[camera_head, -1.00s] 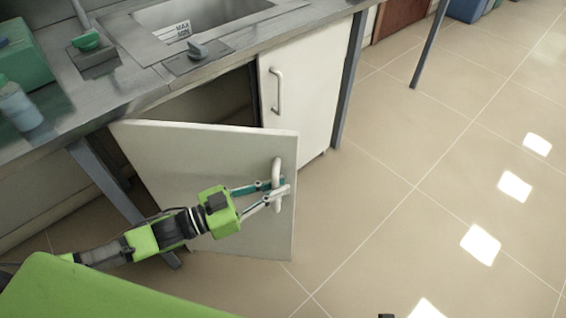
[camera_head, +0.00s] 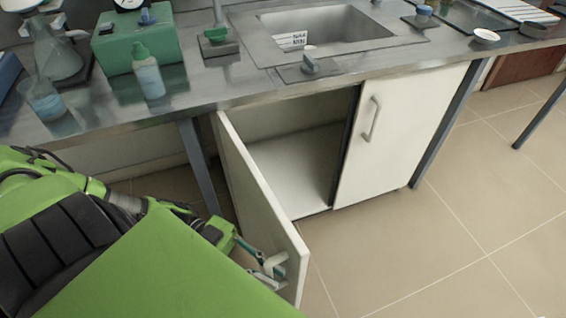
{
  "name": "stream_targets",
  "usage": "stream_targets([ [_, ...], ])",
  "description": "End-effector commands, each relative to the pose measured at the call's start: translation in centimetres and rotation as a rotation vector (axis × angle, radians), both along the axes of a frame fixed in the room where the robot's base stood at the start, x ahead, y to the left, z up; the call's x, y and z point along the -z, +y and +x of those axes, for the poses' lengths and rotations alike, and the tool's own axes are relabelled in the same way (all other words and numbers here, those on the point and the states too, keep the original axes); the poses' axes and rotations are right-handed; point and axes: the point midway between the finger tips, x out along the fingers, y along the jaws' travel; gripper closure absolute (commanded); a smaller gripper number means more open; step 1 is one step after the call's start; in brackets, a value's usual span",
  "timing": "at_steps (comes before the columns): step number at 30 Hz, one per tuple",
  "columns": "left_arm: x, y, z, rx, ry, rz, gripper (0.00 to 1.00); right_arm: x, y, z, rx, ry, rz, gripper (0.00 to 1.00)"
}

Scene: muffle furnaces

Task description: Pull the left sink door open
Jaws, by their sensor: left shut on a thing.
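The left sink door (camera_head: 262,205) is a white panel hinged at its left edge. It stands wide open, swung out from the cabinet, and the bare cabinet interior (camera_head: 295,160) shows behind it. The door's white handle (camera_head: 275,262) is near its free edge, at the bottom of the view. My right gripper is not in view.
The grey worktop with the sink (camera_head: 325,30) runs above the cabinet. A green box (camera_head: 140,45), a bottle (camera_head: 148,75), a flask (camera_head: 55,50) and a beaker (camera_head: 42,100) stand on its left part. Grey table legs (camera_head: 198,165) flank the cabinet. The tiled floor (camera_head: 430,250) at right is clear.

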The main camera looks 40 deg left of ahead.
Motion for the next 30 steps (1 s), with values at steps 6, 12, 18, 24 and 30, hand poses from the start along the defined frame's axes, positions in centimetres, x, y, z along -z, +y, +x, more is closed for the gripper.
stream_targets([
  [6,0.0,0.2,-0.3,0.010,0.000,-0.001,1.00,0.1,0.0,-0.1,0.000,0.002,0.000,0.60],
  [12,0.0,0.2,-0.3,0.009,0.000,-0.001,1.00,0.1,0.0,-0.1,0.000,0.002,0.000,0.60],
  [18,0.0,0.1,-0.3,0.008,0.000,0.000,0.82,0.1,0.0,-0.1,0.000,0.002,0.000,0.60],
  [24,0.0,0.3,-0.3,0.008,0.000,0.000,0.82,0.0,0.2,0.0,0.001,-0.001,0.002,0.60],
  [30,0.1,2.5,-0.5,0.006,0.001,0.005,0.82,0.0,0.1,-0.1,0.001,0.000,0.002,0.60],
])
